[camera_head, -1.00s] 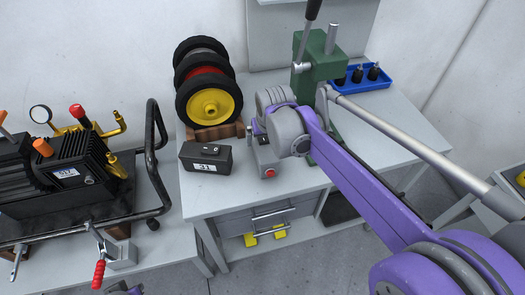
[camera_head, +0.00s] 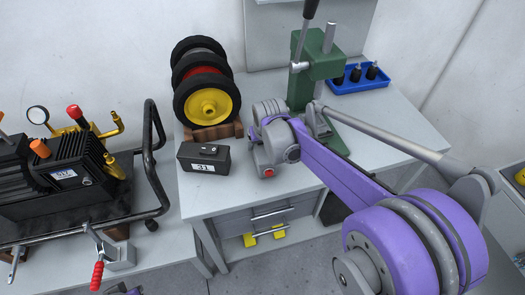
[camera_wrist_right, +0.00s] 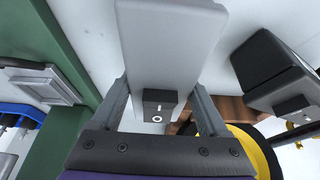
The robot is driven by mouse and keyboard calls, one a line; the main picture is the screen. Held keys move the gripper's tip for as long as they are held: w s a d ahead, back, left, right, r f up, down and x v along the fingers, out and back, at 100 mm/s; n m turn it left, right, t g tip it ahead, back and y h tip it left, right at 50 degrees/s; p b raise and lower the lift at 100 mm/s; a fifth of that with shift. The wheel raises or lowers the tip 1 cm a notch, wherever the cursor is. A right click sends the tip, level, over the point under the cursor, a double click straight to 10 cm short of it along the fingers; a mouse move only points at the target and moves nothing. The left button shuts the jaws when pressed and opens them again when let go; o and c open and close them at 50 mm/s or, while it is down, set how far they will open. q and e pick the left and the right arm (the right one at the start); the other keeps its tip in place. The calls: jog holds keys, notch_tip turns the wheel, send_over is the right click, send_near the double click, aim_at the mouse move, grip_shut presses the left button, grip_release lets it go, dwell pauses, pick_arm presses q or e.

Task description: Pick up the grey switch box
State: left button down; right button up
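The grey switch box (camera_head: 262,162) stands on the grey table beside the wheel rack, with a red button on its front; my right wrist hides most of it. In the right wrist view the switch box (camera_wrist_right: 170,50) is a pale grey block with a black rocker switch (camera_wrist_right: 158,104). My right gripper (camera_wrist_right: 158,82) is over it, with one finger at each side. The fingertips look close to its sides; I cannot tell whether they press on it. My left gripper is not in view.
A black box marked 31 (camera_head: 204,158) stands just left of the switch box. Wheels on a wooden rack (camera_head: 207,93) are behind. A green press (camera_head: 316,75) and blue tray (camera_head: 356,81) are to the right. A black pump (camera_head: 62,165) is at left.

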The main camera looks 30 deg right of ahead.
grip_shut()
jog(key=shift+r, duration=0.1)
